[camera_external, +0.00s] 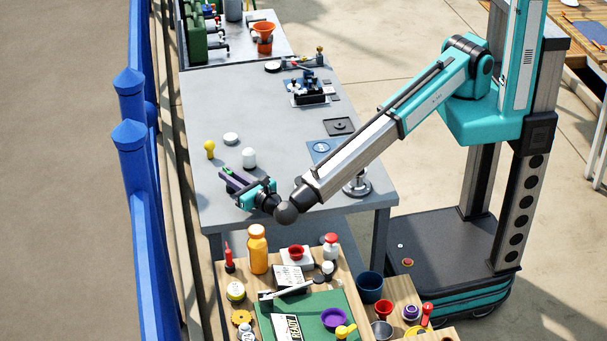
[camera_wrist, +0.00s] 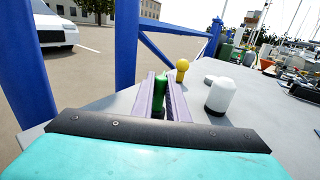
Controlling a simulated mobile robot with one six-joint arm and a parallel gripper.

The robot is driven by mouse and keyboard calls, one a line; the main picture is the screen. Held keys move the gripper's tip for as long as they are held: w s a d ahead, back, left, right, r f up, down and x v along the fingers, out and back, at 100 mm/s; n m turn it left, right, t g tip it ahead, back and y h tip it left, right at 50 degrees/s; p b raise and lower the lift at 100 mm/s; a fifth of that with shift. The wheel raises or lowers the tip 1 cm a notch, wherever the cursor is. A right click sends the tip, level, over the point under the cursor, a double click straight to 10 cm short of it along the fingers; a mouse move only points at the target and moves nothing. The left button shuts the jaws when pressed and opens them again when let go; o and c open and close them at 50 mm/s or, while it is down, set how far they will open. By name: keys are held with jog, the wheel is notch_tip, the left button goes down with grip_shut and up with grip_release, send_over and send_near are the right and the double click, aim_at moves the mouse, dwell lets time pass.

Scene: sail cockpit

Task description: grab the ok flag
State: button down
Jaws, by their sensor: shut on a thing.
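My gripper (camera_external: 228,177) is low over the left front part of the grey table. Its two purple fingers (camera_wrist: 165,100) are shut on a small green rounded thing (camera_wrist: 160,84), which shows between them in the wrist view. I see no lettering on it, so I cannot tell for sure that it is the ok flag. Its lower part is hidden between the fingers. In the external view the fingers and arm mostly hide it. I cannot tell if it touches the table.
A white domed piece (camera_external: 249,158) stands close right of the fingers. A yellow knob (camera_external: 209,149) and a white disc (camera_external: 230,139) stand beyond them. A blue railing (camera_external: 136,180) runs along the left. A cluttered wooden bench (camera_external: 354,264) is in front; the table's middle is clear.

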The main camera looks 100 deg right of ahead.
jog(key=shift+r, duration=0.15)
jog(key=shift+r+p, duration=0.35)
jog(key=shift+r, duration=0.25)
notch_tip(320, 180, up, 2)
jog(key=shift+r+p, duration=0.15)
jog(key=shift+p, duration=0.3)
jog(key=s+d+r, duration=0.1)
jog(key=s+d, duration=0.1)
jog(key=s, duration=1.3)
jog(key=shift+s+d+b, duration=0.35)
jog(key=shift+s+b, duration=0.05)
jog(key=shift+r, duration=0.1)
